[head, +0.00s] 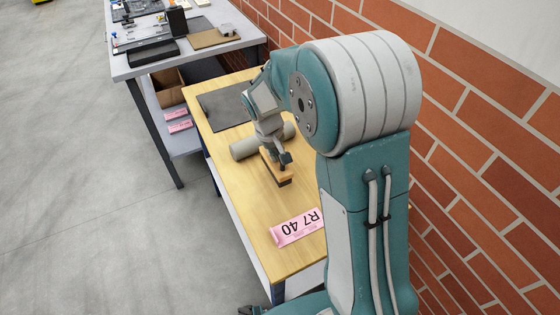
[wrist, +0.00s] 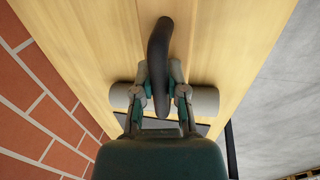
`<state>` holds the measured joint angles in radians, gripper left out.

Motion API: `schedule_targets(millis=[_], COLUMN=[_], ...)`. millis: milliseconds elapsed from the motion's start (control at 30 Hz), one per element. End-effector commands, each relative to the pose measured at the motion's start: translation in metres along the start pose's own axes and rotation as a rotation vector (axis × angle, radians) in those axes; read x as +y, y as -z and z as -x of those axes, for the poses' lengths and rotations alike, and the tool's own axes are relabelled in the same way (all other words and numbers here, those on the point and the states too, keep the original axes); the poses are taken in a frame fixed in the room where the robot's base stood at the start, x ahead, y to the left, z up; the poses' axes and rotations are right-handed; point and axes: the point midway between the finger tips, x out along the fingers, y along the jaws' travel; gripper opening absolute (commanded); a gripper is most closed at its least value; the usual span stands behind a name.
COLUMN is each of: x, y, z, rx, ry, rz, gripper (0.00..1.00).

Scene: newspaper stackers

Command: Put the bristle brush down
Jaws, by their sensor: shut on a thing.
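My gripper (head: 281,154) is shut on the bristle brush (head: 272,168), low over the wooden bench top (head: 240,210). In the head view the brush shows a tan block with a dark underside near the gripper tip. I cannot tell whether it touches the bench. In the wrist view a dark curved part, apparently the brush's handle (wrist: 160,50), runs between the two fingers of my gripper (wrist: 161,88) and out past them. The tan block is not clearly seen there.
A grey cylinder (head: 244,149) lies on the bench just behind the brush and shows beyond the fingers in the wrist view (wrist: 206,101). A pink label (head: 297,227) lies toward the near end. A dark mat (head: 224,110) lies at the far end. A brick wall (head: 460,180) borders the right.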

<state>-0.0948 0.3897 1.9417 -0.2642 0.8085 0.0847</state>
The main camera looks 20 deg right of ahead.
Motion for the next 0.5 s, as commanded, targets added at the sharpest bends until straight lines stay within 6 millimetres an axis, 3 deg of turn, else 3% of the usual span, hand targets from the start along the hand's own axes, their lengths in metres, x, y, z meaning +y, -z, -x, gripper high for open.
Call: schedule_targets(millis=[167,333,500], x=[0.009,0.004,0.002], y=[0.001,0.001,0.002], z=[-0.015,-0.04,-0.043], rx=[-0.002,-0.001,0.001], ry=[0.001,0.002,0.0], rz=[-0.002,0.001,-0.001], gripper=[0.0,0.0,0.0])
